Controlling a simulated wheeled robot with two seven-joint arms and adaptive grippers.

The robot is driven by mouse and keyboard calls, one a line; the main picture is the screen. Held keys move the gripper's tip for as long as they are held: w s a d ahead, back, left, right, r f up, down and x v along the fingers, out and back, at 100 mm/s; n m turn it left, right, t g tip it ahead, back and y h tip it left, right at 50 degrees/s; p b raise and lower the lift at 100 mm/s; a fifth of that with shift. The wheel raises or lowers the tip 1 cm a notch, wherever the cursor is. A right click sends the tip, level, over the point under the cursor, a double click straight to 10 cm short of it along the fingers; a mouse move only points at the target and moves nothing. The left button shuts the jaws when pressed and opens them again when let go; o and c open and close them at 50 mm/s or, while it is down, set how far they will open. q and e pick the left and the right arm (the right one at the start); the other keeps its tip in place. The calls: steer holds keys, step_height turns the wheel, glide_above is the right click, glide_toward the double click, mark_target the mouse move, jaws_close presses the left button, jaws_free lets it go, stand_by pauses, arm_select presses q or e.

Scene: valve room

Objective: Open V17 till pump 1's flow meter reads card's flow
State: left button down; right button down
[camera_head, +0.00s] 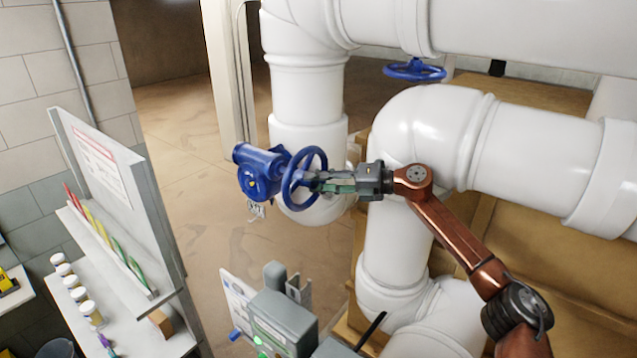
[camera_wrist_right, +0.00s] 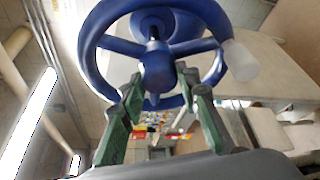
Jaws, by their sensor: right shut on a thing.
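A blue valve (camera_head: 265,172) with a spoked handwheel (camera_head: 291,185) stands on the white vertical pipe. A small tag hangs under it, too small to read, so I cannot tell whether it says V17. My left gripper is out of view. I cannot make out a flow meter reading.
Thick white pipes (camera_head: 425,135) stand close behind and right of my arm. Another blue handwheel (camera_head: 414,70) is farther back. Grey boxes (camera_head: 283,318) and a white printed panel (camera_head: 238,297) are below. A shelf with jars (camera_head: 78,294) and coloured binders is at left.

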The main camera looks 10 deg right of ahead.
steer(key=shift+f, duration=0.15)
stand_by(0.4)
steer(key=c, duration=1.5)
jaws_free()
steer(key=shift+o, duration=0.2)
